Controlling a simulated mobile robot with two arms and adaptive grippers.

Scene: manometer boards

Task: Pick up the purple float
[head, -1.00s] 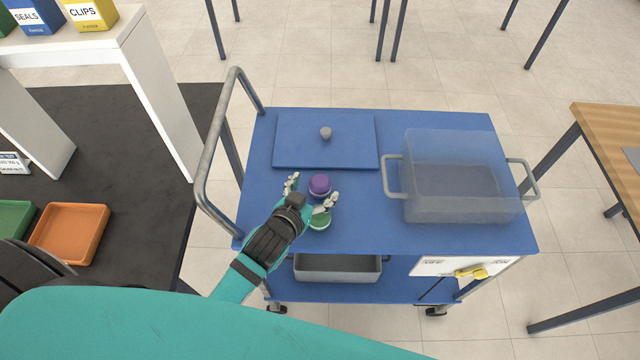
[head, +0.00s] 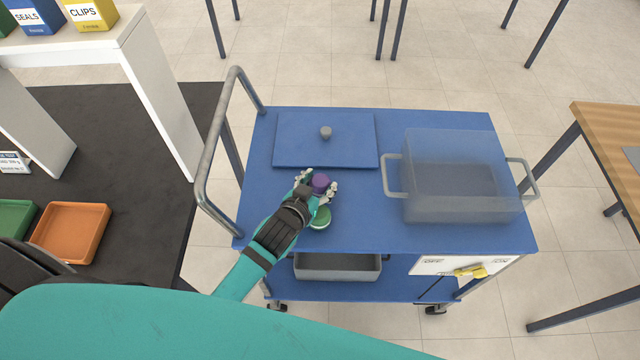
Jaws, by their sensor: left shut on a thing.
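The purple float (head: 321,182) is a small round purple piece on the blue cart top. My left gripper (head: 318,186) is shut on it, with one finger on each side. The gripper covers its lower part, so I cannot tell whether it still touches the cart. A green float (head: 320,218) sits just in front of it, partly hidden by the gripper. My right gripper is not in view.
A blue lid (head: 300,150) with a grey knob lies behind the float. A clear grey bin (head: 460,205) with side handles stands to the right. The cart's rail (head: 212,160) rises at the left. Cart top (head: 365,215) is free between float and bin.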

